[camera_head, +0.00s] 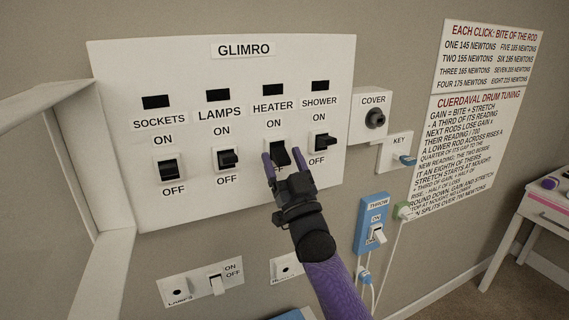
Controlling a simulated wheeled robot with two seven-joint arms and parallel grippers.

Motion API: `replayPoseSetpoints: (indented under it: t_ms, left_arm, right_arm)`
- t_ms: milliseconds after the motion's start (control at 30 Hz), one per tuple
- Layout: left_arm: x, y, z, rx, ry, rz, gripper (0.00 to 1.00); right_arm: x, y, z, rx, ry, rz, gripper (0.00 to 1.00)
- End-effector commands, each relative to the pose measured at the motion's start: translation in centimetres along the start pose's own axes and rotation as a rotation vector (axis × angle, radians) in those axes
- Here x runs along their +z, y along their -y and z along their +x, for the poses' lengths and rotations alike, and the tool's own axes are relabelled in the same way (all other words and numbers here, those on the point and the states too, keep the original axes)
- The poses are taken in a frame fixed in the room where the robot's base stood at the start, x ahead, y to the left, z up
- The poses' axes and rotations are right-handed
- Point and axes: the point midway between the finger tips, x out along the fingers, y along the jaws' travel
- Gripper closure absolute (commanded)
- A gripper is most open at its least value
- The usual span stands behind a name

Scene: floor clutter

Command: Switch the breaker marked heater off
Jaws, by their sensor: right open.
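The white GLIMRO breaker panel (120,65) is on the wall with breakers marked sockets, lamps, heater and shower. The black heater breaker switch (279,150) sits under its HEATER label and ON mark. My right gripper (282,161) is open in front of it, with one purple finger on each side of the switch. Whether the fingers touch it, I cannot tell. The gripper hides the lower part of the switch and most of its OFF mark, so its position is not clear. My left gripper is not in view.
Neighbouring switches are lamps (228,160) on the left, shower (326,143) on the right and sockets (168,170) at far left. An open white door (58,112) stands at left. A cover knob (375,118), key box (394,153) and blue switch box (373,223) are at right.

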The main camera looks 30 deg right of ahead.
Motion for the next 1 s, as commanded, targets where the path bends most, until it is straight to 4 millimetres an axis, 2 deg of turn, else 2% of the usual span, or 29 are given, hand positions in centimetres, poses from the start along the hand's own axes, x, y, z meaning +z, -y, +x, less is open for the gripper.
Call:
replayPoseSetpoints:
  t_ms: [167, 400, 500, 633, 1000]
  left_arm:
    - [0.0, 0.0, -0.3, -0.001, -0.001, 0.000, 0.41]
    - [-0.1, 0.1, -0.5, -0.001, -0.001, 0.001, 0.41]
    - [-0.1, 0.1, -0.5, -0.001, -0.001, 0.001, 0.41]
    - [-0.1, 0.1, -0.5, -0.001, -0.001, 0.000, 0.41]
    - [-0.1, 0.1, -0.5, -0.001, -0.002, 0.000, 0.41]
  right_arm:
    - [0.1, 0.0, -2.2, 0.001, 0.003, 0.001, 0.25]
    - [0.1, 0.0, -7.9, 0.000, 0.004, 0.000, 0.25]
    - [0.1, 0.0, -9.3, 0.000, 0.003, 0.000, 0.25]
    - [0.0, 0.0, -9.9, 0.000, 0.000, 0.000, 0.25]
    - [0.1, 0.0, -10.0, 0.000, 0.003, 0.000, 0.25]
